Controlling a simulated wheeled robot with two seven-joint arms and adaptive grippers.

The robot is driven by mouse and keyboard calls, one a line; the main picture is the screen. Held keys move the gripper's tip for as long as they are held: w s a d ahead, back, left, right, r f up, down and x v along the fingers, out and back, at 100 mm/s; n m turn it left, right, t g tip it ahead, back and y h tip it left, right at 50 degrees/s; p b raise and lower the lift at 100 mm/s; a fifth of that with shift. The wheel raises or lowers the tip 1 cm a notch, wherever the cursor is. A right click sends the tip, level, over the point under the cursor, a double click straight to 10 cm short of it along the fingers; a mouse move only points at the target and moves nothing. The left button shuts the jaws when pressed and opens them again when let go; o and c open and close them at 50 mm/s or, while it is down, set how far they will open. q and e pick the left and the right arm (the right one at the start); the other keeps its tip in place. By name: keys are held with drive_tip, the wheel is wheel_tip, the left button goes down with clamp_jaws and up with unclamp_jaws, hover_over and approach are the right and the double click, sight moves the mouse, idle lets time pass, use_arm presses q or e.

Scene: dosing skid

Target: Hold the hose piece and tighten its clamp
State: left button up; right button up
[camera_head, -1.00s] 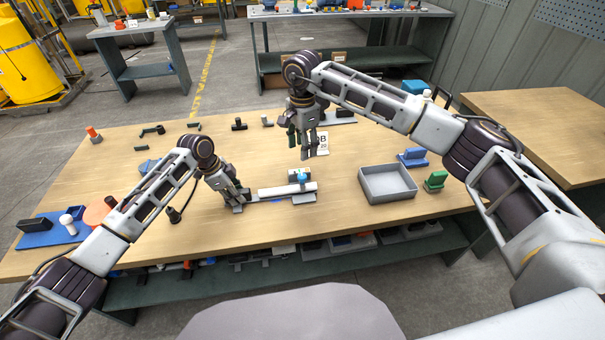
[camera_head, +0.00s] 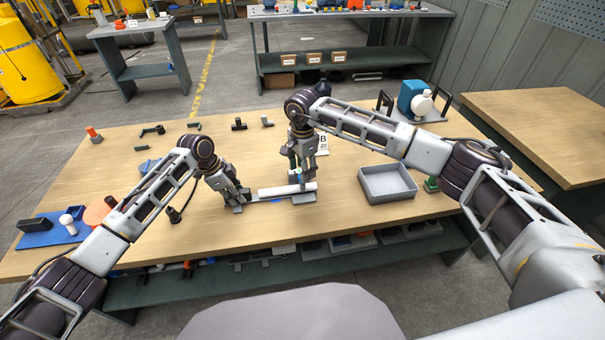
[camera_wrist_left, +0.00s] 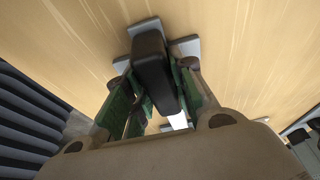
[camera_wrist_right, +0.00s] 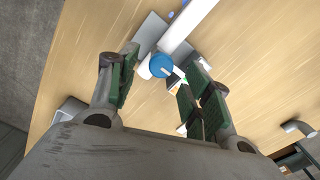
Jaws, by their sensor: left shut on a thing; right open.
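A white tube-like piece (camera_head: 272,193), which I take to be the hose piece, lies low over the table's front middle. A round blue part (camera_wrist_right: 161,65), likely the clamp's screw head, shows at its near end in the right wrist view. My left gripper (camera_head: 237,201) is shut on a dark block (camera_wrist_left: 150,65) at the left end of the white piece. I cannot tell how the block joins it. My right gripper (camera_head: 299,178) points down over the right end, open, with the blue part between its fingertips. Contact with it is unclear.
A grey tray (camera_head: 362,180) stands to the right, with a green block (camera_head: 431,185) beside it. The table's front edge is close.

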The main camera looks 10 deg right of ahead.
drive_tip(key=shift+f, duration=1.4)
drive_tip(key=shift+c, duration=0.2)
drive_tip(key=c, duration=1)
drive_tip(key=shift+c, duration=0.2)
